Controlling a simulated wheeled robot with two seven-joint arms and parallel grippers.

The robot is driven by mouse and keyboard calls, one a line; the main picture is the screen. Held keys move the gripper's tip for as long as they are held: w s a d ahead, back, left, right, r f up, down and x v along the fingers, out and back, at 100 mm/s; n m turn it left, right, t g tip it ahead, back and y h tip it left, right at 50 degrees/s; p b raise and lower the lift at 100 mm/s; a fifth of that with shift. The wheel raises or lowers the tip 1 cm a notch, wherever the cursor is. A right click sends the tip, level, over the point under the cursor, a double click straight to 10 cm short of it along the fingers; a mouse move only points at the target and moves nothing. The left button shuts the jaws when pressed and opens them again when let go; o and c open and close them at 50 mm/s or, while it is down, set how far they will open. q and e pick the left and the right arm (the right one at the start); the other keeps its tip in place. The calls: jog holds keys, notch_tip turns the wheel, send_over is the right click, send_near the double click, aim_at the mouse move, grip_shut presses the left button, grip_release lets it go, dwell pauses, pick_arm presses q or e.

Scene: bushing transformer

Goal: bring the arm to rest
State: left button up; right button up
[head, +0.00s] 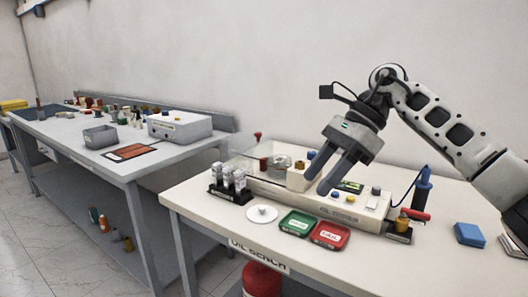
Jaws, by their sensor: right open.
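My right arm comes in from the right edge of the head view, bends at a raised joint and points down and left over the near bench. My right gripper (322,182) is open, with nothing seen between its two dark fingers. It hangs over the pale test device (335,207), in front of the device's back part. I cannot tell whether the fingertips touch anything. My left gripper is not in view.
The near bench (455,262) holds a rack of vials (228,182), a white dish (262,213), a green tray (297,224), a red tray (330,235), a screwdriver-like tool (423,188) and a blue block (469,234). A second bench (60,128) stands left.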

jog(key=s+a+f+m+t+y, duration=0.2)
jog(key=s+a+f+m+y, duration=0.1)
jog(key=a+f+m+y, duration=0.3)
jog(key=s+a+f+m+t+y, duration=0.2)
jog(key=s+a+f+m+y, duration=0.15)
jog(key=a+m+y, duration=0.45)
jog(key=s+d+f+m+t+h, duration=0.2)
jog(key=d+f+m+t+h, duration=0.5)
jog(key=m, duration=0.8)
jog(key=s+d+f+m+t+h, duration=0.2)
jog(key=d+f+m+t+h, duration=0.4)
jog(key=f+m, duration=0.65)
jog(key=s+d+f+m+g+h, duration=0.2)
jog(key=s+f+m, duration=0.3)
jog(key=s+m, duration=0.1)
jog(key=s+d+f+m+g+h, duration=0.2)
jog(key=s+m, duration=0.4)
jog(key=s, duration=0.3)
notch_tip(320, 180, down, 3)
jog(key=shift+d+r+g+h, duration=0.1)
jog(key=shift+d+g+h, duration=0.3)
jog(key=shift+d+h, duration=0.25)
jog(key=shift+a, duration=0.1)
